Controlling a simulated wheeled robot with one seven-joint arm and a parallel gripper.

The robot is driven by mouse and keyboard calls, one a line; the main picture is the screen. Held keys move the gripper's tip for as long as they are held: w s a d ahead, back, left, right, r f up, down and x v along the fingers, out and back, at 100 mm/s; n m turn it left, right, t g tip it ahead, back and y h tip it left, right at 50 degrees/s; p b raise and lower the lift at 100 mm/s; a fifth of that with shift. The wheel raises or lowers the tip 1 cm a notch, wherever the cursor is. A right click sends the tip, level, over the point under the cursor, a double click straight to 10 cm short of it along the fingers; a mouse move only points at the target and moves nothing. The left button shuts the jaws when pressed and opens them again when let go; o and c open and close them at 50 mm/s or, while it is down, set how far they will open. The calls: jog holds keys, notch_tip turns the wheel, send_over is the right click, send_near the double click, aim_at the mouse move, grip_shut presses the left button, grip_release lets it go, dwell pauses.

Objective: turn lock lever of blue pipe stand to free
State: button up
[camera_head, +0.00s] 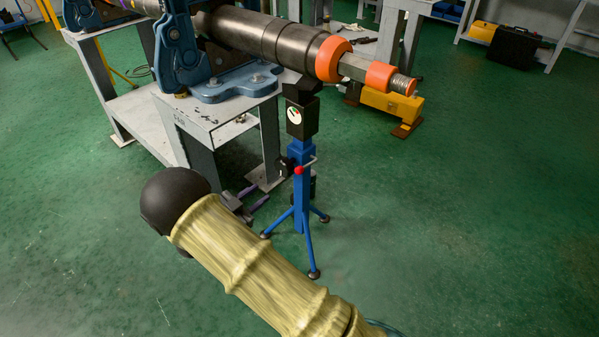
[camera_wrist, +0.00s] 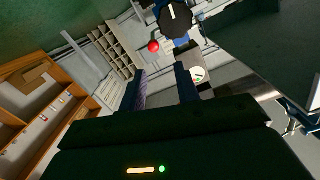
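The blue pipe stand (camera_head: 302,190) stands upright on three splayed legs on the green floor, with a black head bearing a round dial under the pipe. Its lock lever (camera_head: 298,170) has a red ball end and sits at the collar partway up the post. The red ball of the lever also shows in the wrist view (camera_wrist: 153,46), beyond and between the fingertips, beside a round black knob (camera_wrist: 173,20). My gripper (camera_head: 260,193) is left of the stand and lower than the lever. In the wrist view its two fingers (camera_wrist: 160,70) are apart and empty, not touching the lever.
A grey metal bench (camera_head: 196,117) with a blue pipe vise (camera_head: 178,45) stands behind and left of the stand. The dark pipe (camera_head: 265,35) with orange collars passes over it. The floor right of the stand is clear.

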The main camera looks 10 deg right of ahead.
aim_at(296, 172)
jog(key=shift+s+a+f+h, duration=0.2)
jog(key=shift+s+h, duration=0.3)
jog(key=shift+s, duration=0.2)
jog(key=b+x, duration=0.5)
jog(key=x, duration=1.2)
jog(key=shift+d+f+b, duration=0.1)
jog(key=shift+d+b, duration=0.15)
jog(key=shift+b, duration=0.05)
grip_shut()
